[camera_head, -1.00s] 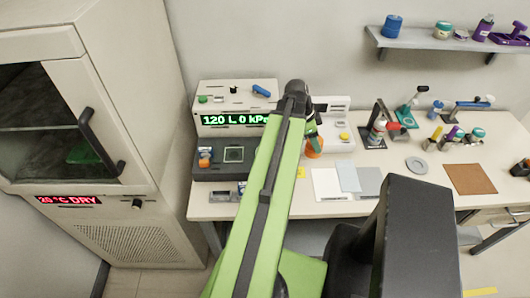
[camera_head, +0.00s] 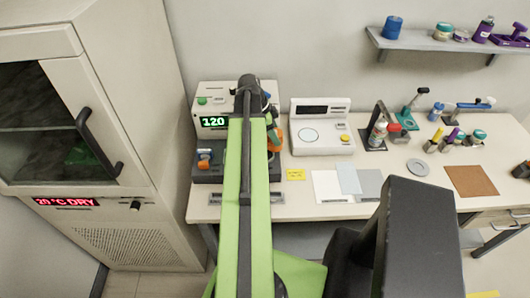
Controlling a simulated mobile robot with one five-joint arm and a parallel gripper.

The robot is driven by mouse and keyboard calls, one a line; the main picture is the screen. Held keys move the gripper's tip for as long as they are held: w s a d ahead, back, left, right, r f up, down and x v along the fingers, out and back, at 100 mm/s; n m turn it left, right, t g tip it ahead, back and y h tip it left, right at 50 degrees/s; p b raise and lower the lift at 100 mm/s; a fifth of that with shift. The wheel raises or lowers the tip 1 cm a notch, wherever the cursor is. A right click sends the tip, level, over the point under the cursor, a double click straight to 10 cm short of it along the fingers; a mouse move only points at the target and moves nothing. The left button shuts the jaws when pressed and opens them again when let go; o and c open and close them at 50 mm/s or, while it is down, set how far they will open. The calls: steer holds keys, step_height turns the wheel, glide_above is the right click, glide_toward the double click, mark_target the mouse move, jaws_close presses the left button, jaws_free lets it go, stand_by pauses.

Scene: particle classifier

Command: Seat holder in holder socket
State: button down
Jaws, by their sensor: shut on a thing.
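My gripper (camera_head: 274,138) is at the far end of my green arm, low over the right part of the dark base of the pump-like machine (camera_head: 208,177). It shows as a small orange and dark shape beside the arm. It is shut on the holder, but the arm and gripper hide the holder, so its tilt cannot be told. The square fitting on the dark base, which looks like the holder socket, is now behind my arm. Whether the holder touches the socket cannot be seen.
A white scale-like device (camera_head: 321,130) stands just right of my gripper. Flat sheets (camera_head: 327,186) lie at the front. A stand with a bottle (camera_head: 377,133) and several tools are further right. A drying cabinet (camera_head: 90,140) stands left.

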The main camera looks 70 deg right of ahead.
steer(key=w+f+b, duration=0.1)
steer(key=f+b, duration=0.1)
steer(key=w+f+b, duration=0.1)
steer(key=f, duration=0.1)
steer(key=w+a+f+b, duration=0.1)
steer(key=f+b, duration=0.1)
steer(key=shift+w+f+b, duration=0.3)
steer(key=shift+b, duration=0.05)
steer(key=shift+r, duration=0.2)
steer(key=shift+f, duration=0.15)
steer(key=c, duration=0.5)
jaws_free()
steer(key=shift+a, duration=0.1)
steer(key=p+v, duration=1.1)
steer(key=v, duration=0.1)
steer(key=shift+w+p, duration=0.1)
steer(key=shift+p, duration=0.2)
